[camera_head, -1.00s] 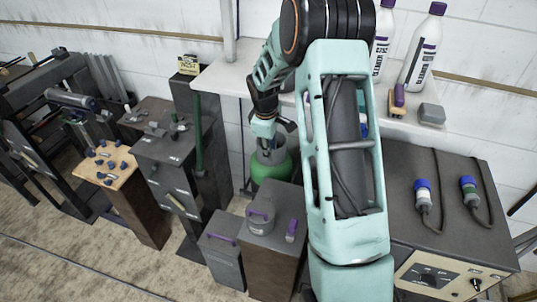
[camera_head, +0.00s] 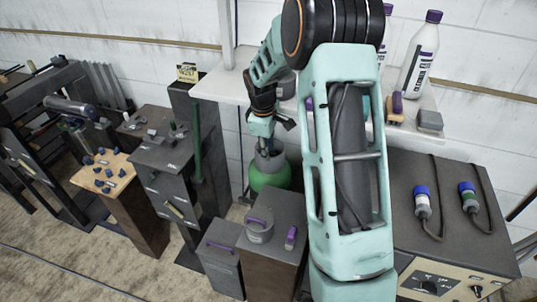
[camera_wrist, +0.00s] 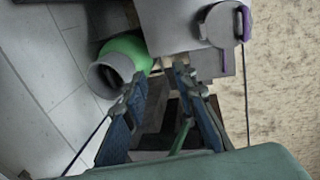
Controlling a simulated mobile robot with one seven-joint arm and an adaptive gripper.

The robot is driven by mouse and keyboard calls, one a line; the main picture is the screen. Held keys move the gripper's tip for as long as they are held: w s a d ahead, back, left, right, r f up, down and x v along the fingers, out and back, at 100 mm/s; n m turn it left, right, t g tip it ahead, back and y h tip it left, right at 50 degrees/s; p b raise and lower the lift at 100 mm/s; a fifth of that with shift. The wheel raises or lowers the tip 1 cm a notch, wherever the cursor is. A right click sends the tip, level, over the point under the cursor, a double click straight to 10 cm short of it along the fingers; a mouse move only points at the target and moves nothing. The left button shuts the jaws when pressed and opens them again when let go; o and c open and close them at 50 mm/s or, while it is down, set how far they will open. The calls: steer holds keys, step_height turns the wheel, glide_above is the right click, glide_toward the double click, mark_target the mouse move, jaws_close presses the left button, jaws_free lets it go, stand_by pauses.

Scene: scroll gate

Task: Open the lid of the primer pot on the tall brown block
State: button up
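The primer pot (camera_head: 260,231) is a small grey round pot with a flat grey lid, which looks closed, and a purple handle. It stands on the tall brown block (camera_head: 268,272), which has a dark grey top. In the wrist view the pot (camera_wrist: 219,27) is at the upper right, with its purple handle (camera_wrist: 244,22) on its right side. My gripper (camera_head: 266,148) is above and behind the pot, over the green bottle, apart from the pot. In the wrist view my gripper (camera_wrist: 155,88) has its two fingers spread with nothing between them.
A green gas bottle (camera_head: 268,178) stands behind the block. A purple-and-grey item (camera_head: 291,238) lies beside the pot. A lower grey box (camera_head: 220,262) with a purple handle is at the left. A white shelf (camera_head: 221,88) with bottles is behind my arm. A dark cabinet (camera_head: 455,235) is at the right.

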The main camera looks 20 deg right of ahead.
steer(key=r, duration=0.4)
steer(key=shift+s+a+r, duration=0.25)
steer(key=shift+s+r, duration=0.15)
